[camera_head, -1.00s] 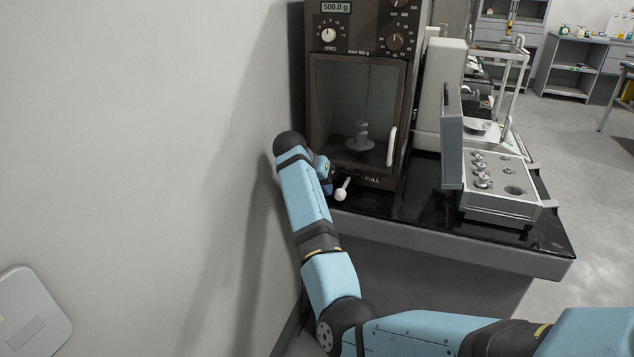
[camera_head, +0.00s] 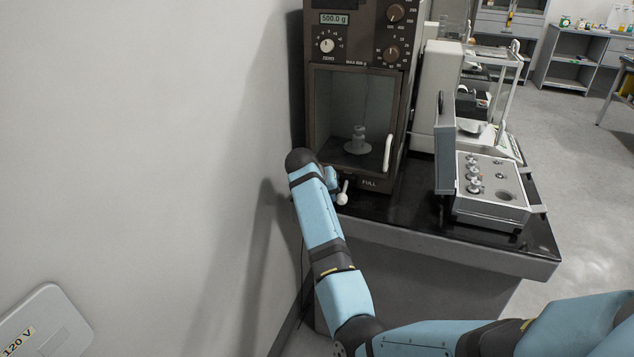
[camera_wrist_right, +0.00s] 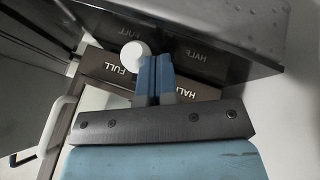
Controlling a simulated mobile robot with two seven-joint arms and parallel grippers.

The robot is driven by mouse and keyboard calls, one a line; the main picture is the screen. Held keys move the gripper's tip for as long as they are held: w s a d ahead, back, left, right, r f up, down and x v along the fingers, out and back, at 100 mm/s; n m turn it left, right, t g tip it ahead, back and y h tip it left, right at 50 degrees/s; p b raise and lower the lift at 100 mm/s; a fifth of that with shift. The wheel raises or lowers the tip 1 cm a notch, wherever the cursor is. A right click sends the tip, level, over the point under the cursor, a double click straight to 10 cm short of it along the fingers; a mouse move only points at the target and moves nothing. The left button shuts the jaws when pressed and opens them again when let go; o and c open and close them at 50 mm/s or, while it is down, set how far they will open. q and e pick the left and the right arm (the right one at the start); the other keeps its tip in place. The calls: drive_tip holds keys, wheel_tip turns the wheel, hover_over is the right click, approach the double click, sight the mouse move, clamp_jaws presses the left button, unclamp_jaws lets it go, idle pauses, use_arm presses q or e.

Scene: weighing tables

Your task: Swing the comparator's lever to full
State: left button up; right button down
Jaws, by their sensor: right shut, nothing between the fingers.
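The comparator (camera_head: 316,90) is a tall brown cabinet with a glass front, standing against the wall. Its lever (camera_head: 342,199) is a short rod with a white ball, below the window and left of the FULL label (camera_head: 369,183). In the right wrist view, the white ball (camera_wrist_right: 134,54) sits near the FULL label (camera_wrist_right: 124,70), with the HALF label (camera_wrist_right: 178,92) to the right. My right gripper (camera_wrist_right: 155,70) is shut and empty, its fingers close against the ball's HALF side; contact is unclear. My left gripper is out of view.
A metal weight (camera_head: 358,142) stands on the pan behind the glass; the display (camera_head: 343,18) reads 500.0 g. An open weight box (camera_head: 490,208) sits right on the black counter (camera_head: 400,213). The wall (camera_head: 200,120) is close on the left.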

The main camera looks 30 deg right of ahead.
sight(344, 195)
drive_tip(key=s+d+p, duration=0.1)
drive_tip(key=p, duration=0.2)
drive_tip(key=s+r+n+p, duration=0.1)
drive_tip(key=p, duration=0.3)
drive_tip(key=shift+s+d+t, duration=0.25)
drive_tip(key=shift+d+t, duration=0.15)
drive_tip(key=n+p, duration=0.1)
drive_tip(key=p, duration=0.2)
drive_tip(key=shift+s+d+f+n+t, duration=0.1)
drive_tip(key=shift+s+d+n+t, duration=0.2)
drive_tip(key=shift+s+d, duration=0.1)
drive_tip(key=shift+s+d+f+n+t+p, duration=0.2)
drive_tip(key=shift+s+d+n+t+p, duration=0.3)
drive_tip(key=shift+p, duration=0.5)
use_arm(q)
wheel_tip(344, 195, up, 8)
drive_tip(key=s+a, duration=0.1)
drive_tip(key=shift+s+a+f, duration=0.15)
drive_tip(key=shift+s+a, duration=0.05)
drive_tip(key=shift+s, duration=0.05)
use_arm(e)
drive_tip(key=shift+w+f+n+y, duration=0.1)
drive_tip(key=shift+f+n+y, duration=0.1)
drive_tip(key=shift+n+y, duration=0.15)
use_arm(q)
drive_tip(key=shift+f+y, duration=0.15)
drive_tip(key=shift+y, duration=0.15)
drive_tip(key=shift+p, duration=0.35)
